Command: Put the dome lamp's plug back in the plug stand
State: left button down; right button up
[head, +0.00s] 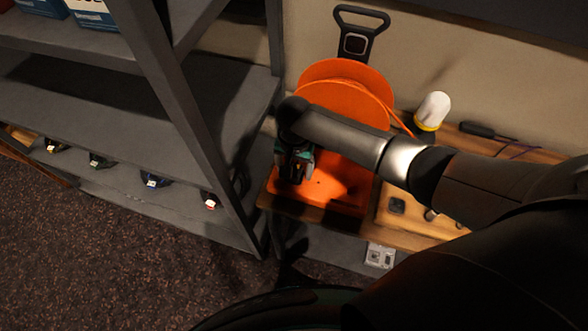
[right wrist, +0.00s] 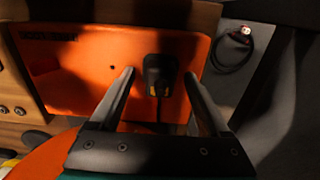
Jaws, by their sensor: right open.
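The dome lamp (head: 432,108), white with a yellow ring at its base, stands on the wooden bench at the back right. A black plug-like piece (right wrist: 160,72) lies at the orange tray (right wrist: 90,65) in the right wrist view, with a dark cord running from it toward the gripper. My right gripper (head: 293,170) is open over the orange tray (head: 345,185) in the head view. In the right wrist view its fingers (right wrist: 160,95) stand apart on either side of the plug-like piece, with nothing clearly held. I cannot make out the plug stand for certain. My left gripper is not in view.
An orange reel (head: 340,85) stands behind the tray, partly hidden by my right arm. A grey shelf (head: 215,110) rises close on the left. A white socket plate (head: 380,256) is below the bench edge. A coiled dark cable (right wrist: 232,52) lies right of the tray.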

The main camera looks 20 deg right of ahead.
aim_at(294, 169)
jog(key=shift+p, duration=0.3)
grip_shut()
dwell(0.7)
jog(key=shift+r, duration=0.1)
dwell(0.3)
jog(key=shift+r+p, duration=1.5)
jog(key=shift+p, duration=0.2)
jog(key=shift+r+p, duration=0.75)
jog(key=shift+r, duration=0.7)
